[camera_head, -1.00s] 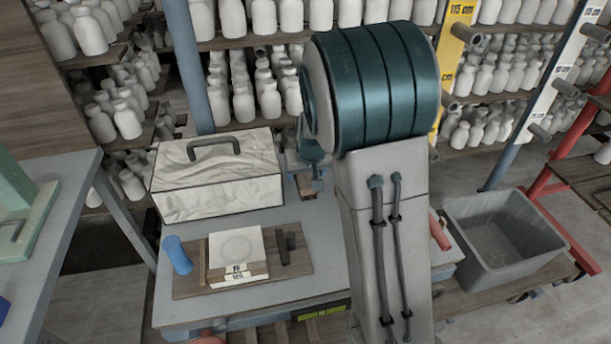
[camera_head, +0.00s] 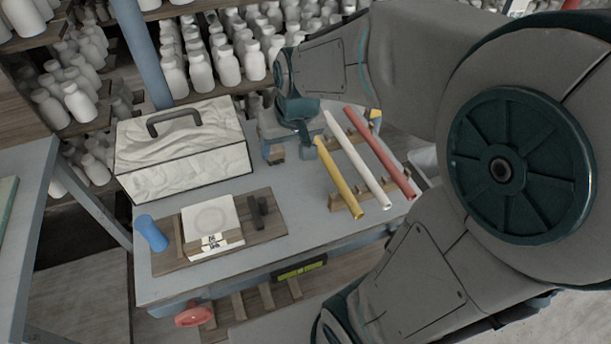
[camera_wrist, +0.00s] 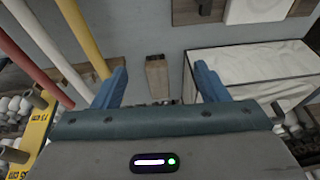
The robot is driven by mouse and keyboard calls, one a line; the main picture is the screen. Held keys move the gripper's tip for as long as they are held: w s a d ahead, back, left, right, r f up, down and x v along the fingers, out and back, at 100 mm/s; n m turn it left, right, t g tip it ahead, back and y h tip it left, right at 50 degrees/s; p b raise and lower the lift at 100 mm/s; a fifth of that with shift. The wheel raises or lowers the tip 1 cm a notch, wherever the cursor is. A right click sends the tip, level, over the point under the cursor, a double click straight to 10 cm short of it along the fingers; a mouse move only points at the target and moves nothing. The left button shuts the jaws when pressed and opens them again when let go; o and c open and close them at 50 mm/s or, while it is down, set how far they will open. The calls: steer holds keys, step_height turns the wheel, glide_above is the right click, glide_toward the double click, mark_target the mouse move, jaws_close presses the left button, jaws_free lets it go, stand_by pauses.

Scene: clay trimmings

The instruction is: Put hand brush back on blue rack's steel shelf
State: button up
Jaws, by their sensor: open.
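My gripper (camera_head: 288,152) is open over the back of the grey worktable, beside the pale lidded box. In the wrist view its two blue fingers (camera_wrist: 161,72) are spread and empty. A small wooden block-like piece (camera_wrist: 157,80) with a dark end shows between and beyond them, apart from both. It also shows in the head view (camera_head: 277,154), partly hidden by my gripper. It may be the hand brush; I see no clear bristles and cannot tell. A blue upright post (camera_head: 141,50) stands behind the table by bottle shelves. I cannot make out a steel shelf on it.
The pale box (camera_head: 185,150) with a dark handle stands left of my gripper. Yellow (camera_head: 340,178), white (camera_head: 357,160) and red (camera_head: 380,153) rods lie on wooden rests to the right. A wooden board (camera_head: 185,262) holds a white tile (camera_head: 210,222); a blue cylinder (camera_head: 151,233) stands at left.

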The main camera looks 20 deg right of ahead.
steer(key=s+g, duration=0.1)
steer(key=s, duration=1)
steer(key=shift+d+r+h, duration=0.15)
steer(key=shift+r+h, duration=0.1)
steer(key=shift+h, duration=0.15)
stand_by(0.6)
